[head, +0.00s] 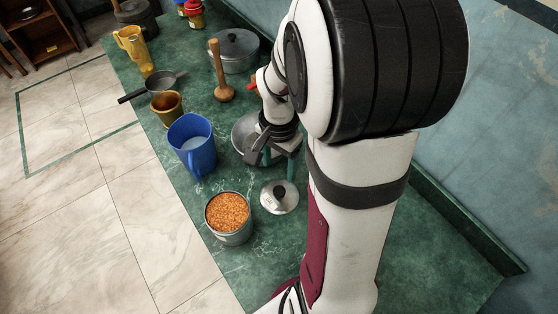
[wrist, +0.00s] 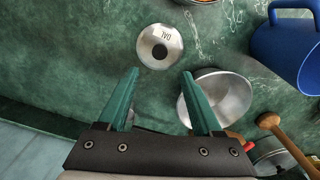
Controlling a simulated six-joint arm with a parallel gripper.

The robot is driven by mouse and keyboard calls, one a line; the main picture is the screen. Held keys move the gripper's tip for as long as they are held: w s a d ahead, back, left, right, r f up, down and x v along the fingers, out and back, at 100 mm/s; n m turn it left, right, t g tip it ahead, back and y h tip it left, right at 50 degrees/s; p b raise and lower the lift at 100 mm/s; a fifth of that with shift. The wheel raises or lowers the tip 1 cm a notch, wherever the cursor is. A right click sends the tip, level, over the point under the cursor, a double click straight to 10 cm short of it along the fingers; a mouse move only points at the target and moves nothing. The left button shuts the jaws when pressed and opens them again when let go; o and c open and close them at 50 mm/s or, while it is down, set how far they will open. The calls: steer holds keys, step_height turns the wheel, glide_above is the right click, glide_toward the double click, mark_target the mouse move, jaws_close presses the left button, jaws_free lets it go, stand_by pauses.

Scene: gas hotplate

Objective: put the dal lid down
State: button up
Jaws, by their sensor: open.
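The dal lid (head: 279,197) is a round steel disc with a black knob, lying on the green counter. A steel pot (head: 228,213) full of orange dal stands left of the lid, uncovered.
An empty steel pan (wrist: 232,96) is beside my gripper, partly hidden by it in the head view. A blue jug (head: 193,145), brown cup (head: 167,106), wooden masher (head: 221,75) and lidded pot (head: 236,50) stand farther back.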

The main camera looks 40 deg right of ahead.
steer(key=s+a+r+n+y, duration=0.1)
steer(key=s+a+r+n, duration=0.3)
steer(key=s+a, duration=0.3)
steer(key=s+a+r+n, duration=0.4)
steer(key=s+a, duration=0.3)
steer(key=a, duration=0.1)
steer(key=shift+a+r+n+y, duration=0.2)
steer(key=shift+r+n+y, duration=0.2)
